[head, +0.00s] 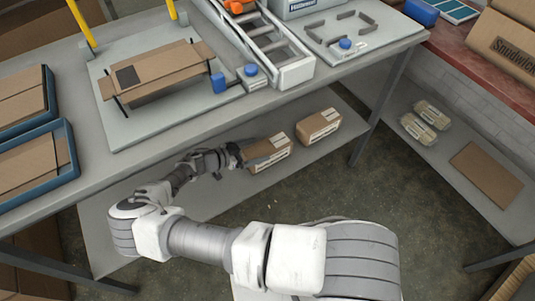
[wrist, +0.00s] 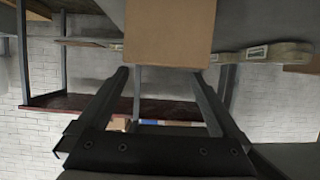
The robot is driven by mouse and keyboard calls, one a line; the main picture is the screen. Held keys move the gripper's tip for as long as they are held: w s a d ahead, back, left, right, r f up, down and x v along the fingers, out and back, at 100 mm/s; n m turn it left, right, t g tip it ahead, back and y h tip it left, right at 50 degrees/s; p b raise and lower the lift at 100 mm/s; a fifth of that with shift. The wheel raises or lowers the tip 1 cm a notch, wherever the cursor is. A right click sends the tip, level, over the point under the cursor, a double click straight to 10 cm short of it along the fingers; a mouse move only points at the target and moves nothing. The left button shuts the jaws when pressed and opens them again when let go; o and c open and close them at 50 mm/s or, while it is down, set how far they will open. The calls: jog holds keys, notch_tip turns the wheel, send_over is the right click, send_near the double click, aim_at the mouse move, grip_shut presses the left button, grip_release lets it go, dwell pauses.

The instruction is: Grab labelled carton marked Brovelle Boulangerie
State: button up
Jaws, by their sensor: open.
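Two brown cartons with pale labels sit on the lower shelf under the bench in the head view: a nearer carton (head: 270,157) and a farther carton (head: 318,127) to its right. The label print is too small to read, so I cannot tell which is marked Brovelle Boulangerie. My gripper (head: 243,154) is at the left end of the nearer carton, with its fingers close to it. In the wrist view my gripper (wrist: 160,74) is open, and a plain brown carton face (wrist: 170,32) shows beyond and between the fingertips. Contact cannot be told.
The bench top (head: 190,133) overhangs the lower shelf (head: 225,190). A bench leg (head: 378,108) stands right of the cartons. Wrapped packs (head: 418,128) and a flat brown board (head: 486,174) lie on another shelf at right. The floor between is clear.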

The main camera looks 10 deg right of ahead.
aim_at(266, 147)
jog(key=b+x, duration=0.1)
jog(key=x, duration=0.1)
jog(key=b+x, duration=0.1)
jog(key=x, duration=0.2)
jog(key=shift+w+f, duration=0.1)
jog(key=shift+f, duration=0.25)
jog(key=shift+w+d, duration=0.1)
jog(key=shift+d, duration=0.15)
jog(key=c, duration=1.4)
jog(key=shift+r, duration=0.15)
